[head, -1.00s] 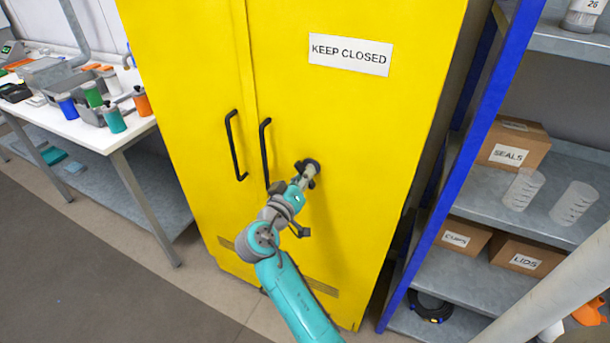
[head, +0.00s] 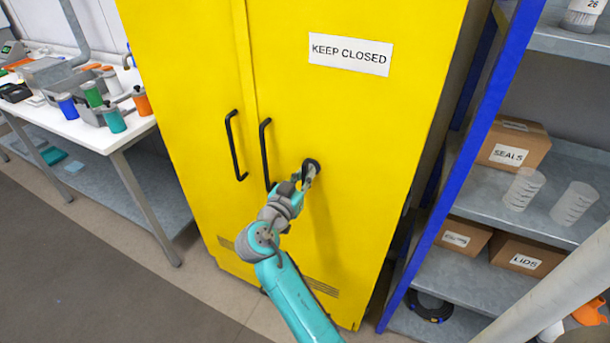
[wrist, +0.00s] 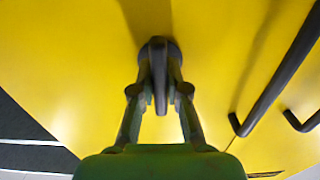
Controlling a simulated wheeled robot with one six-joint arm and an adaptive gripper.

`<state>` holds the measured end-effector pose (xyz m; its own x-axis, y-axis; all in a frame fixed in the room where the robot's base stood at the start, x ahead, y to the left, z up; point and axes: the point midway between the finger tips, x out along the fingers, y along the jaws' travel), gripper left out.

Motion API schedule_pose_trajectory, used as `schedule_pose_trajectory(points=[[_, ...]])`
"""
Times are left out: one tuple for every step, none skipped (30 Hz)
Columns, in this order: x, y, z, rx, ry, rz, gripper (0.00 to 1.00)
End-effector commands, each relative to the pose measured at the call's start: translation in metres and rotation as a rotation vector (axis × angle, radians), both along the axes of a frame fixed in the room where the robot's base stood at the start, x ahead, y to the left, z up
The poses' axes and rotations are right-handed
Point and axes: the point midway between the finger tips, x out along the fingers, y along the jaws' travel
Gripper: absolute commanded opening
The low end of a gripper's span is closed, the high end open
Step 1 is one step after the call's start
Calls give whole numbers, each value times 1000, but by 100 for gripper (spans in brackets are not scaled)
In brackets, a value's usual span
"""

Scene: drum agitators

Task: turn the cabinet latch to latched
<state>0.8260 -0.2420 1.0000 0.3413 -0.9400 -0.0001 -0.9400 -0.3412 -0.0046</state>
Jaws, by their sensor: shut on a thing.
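The yellow cabinet (head: 350,110) stands in front of me with both doors closed. Its dark latch (head: 313,164) is on the right door, to the right of the black door handles. In the wrist view the latch (wrist: 159,62) is a round dark base with a narrow grip standing out from it. My gripper (head: 308,179) is at the latch. In the wrist view my gripper (wrist: 160,92) has one finger on each side of the latch grip and is shut on it. The fingers partly hide the latch in the head view.
Two black handles (head: 266,150) stand out close to my gripper's left. A blue-framed shelf (head: 500,110) with boxes and cups is on the right. A white workbench (head: 75,125) with bottles is on the left. The floor (head: 100,270) at the front left is clear.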

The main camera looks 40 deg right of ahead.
Motion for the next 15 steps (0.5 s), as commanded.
schedule_pose_trajectory(points=[[0,0,0,3,-5,1,0],[0,0,0,4,-7,1,0],[0,0,0,4,-9,1,0],[0,0,0,5,-10,1,0],[0,0,0,5,-11,1,0],[0,0,0,5,-12,1,0],[0,0,0,5,-12,1,0],[0,0,0,5,-12,1,0],[0,0,0,5,-11,1,0],[0,0,0,5,-11,1,0],[0,0,0,5,-11,1,0],[0,0,0,5,-11,1,0],[0,0,0,5,-11,1,0],[0,0,0,5,-11,1,16],[0,0,0,5,-11,1,26]])
